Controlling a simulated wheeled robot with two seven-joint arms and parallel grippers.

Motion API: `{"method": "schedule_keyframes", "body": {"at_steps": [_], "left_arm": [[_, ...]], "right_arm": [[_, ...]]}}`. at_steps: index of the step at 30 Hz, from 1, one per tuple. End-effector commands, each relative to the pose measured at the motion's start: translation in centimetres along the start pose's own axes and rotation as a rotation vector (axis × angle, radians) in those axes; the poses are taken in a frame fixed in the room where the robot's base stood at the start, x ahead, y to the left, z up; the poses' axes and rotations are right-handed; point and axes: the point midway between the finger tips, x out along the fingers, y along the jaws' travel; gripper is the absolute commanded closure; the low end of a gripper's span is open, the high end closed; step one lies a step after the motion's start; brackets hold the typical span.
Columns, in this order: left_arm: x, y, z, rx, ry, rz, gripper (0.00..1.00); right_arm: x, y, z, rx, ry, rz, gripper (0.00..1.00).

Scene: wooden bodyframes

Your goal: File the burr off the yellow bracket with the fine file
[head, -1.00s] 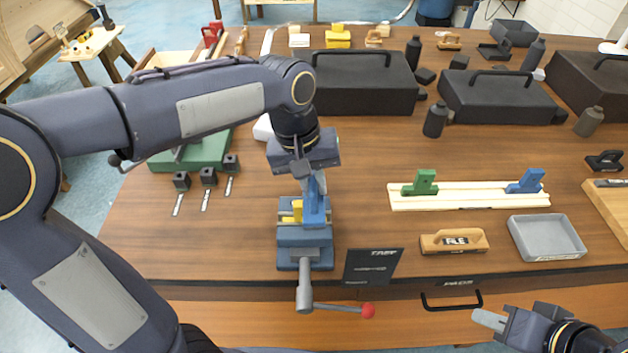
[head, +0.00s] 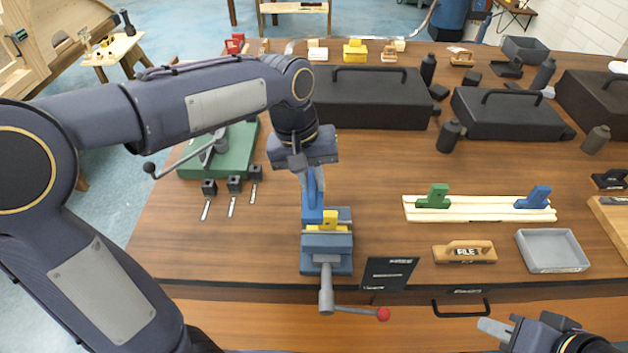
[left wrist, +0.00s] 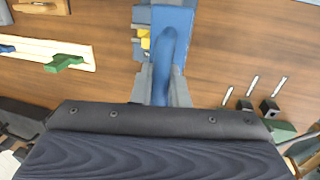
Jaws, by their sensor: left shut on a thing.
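The yellow bracket (head: 329,220) sits in the jaws of a blue vise (head: 327,262) at the front of the bench; it also shows partly in the left wrist view (left wrist: 144,41). My left gripper (head: 313,180) is shut on a blue tool (head: 312,207) with a rounded handle and a flat, wide body, seemingly the fine file. The tool (left wrist: 172,22) is just to the left of the bracket in the head view; whether they touch is unclear. The burr is too small to make out. My right gripper (head: 497,328) is low at the right, its opening unclear.
A dark sign (head: 388,273) stands right of the vise, near its red-knobbed handle (head: 383,314). A pale rack (head: 480,210) holds green and blue brackets. A wooden file block (head: 464,252) and grey tray (head: 552,250) lie at the right. Dark cases (head: 365,100) stand behind.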

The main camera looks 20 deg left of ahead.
Motion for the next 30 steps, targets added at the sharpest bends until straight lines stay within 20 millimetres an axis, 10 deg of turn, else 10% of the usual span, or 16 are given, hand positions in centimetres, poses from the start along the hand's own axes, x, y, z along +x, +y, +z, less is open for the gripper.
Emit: {"method": "schedule_keyframes", "body": {"at_steps": [9, 30], "left_arm": [[-3.0, 0.3, -0.5, 0.002, 0.000, 0.001, 1.00], [-3.0, 0.3, -0.5, 0.002, 0.000, 0.001, 1.00]], "right_arm": [[-2.3, -1.1, -1.2, 0.000, 0.000, 0.000, 0.72], [-2.3, -1.1, -1.2, 0.000, 0.000, 0.000, 0.72]]}}
